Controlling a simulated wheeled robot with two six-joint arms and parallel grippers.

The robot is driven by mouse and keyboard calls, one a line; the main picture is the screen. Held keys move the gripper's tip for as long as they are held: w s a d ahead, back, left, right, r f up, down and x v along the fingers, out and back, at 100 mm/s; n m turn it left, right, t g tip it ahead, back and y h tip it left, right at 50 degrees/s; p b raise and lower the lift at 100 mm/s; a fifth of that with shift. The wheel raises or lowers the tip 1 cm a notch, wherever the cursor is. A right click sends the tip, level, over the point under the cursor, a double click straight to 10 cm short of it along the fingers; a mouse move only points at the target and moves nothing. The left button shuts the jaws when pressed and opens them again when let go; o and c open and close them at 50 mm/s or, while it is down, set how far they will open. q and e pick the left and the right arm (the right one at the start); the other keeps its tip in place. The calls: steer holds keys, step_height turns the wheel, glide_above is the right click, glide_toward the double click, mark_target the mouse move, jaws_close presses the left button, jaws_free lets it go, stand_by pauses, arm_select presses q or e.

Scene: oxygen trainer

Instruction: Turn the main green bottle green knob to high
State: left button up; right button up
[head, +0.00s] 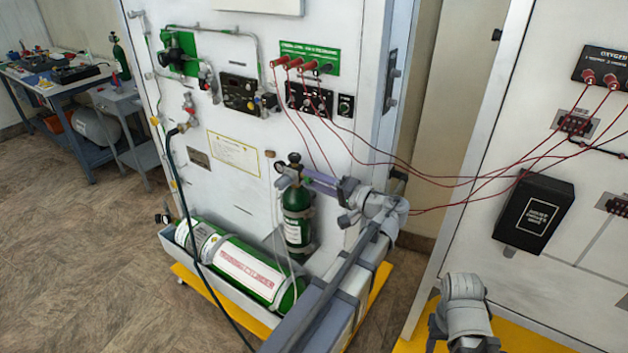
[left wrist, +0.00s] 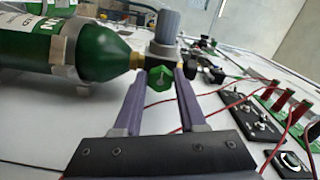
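A green bottle (head: 297,220) stands upright against the white panel, with a valve and gauge (head: 292,165) on top. A larger green bottle (head: 240,265) lies in a tray below. In the left wrist view, the upright bottle (left wrist: 95,55) appears sideways, and its green six-sided knob (left wrist: 160,84) faces the camera. My left gripper (head: 305,176) is at the valve, its purple fingers (left wrist: 163,76) on either side of the knob. The fingers are apart, and firm contact with the knob cannot be made out. My right gripper is not in view; only part of that arm shows at the lower right.
Red cables (head: 380,160) run from the panel's sockets across to another white panel (head: 575,200) on the right. A dark hose (head: 185,210) hangs at the left of the main panel. A workbench (head: 60,85) stands at the far left. The floor (head: 80,260) at left is clear.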

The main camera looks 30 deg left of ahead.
arm_select(q)
steer(key=o, duration=0.4)
steer(key=d, duration=0.7)
steer(key=shift+s+d, duration=0.3)
steer(key=shift+d, duration=0.1)
steer(key=s+d+f+m+h+p, duration=0.1)
steer(key=s+d+f+m+h, duration=0.1)
steer(key=s+d+f+h, duration=0.45)
steer(key=s+d+f+m+h+p, duration=0.2)
steer(key=s+d+f+m+h, duration=0.15)
steer(key=d+f+h, duration=0.5)
steer(key=shift+m+g+h, duration=0.25)
steer(key=shift+g+h, duration=0.45)
steer(key=shift+h, duration=0.2)
steer(key=s+d+f, duration=0.1)
steer(key=s+d, duration=0.1)
steer(key=s+d+f, duration=0.1)
steer(key=s+d, duration=0.1)
steer(key=s+d+f, duration=0.1)
steer(key=d, duration=0.1)
steer(key=shift+s+d+f, duration=0.4)
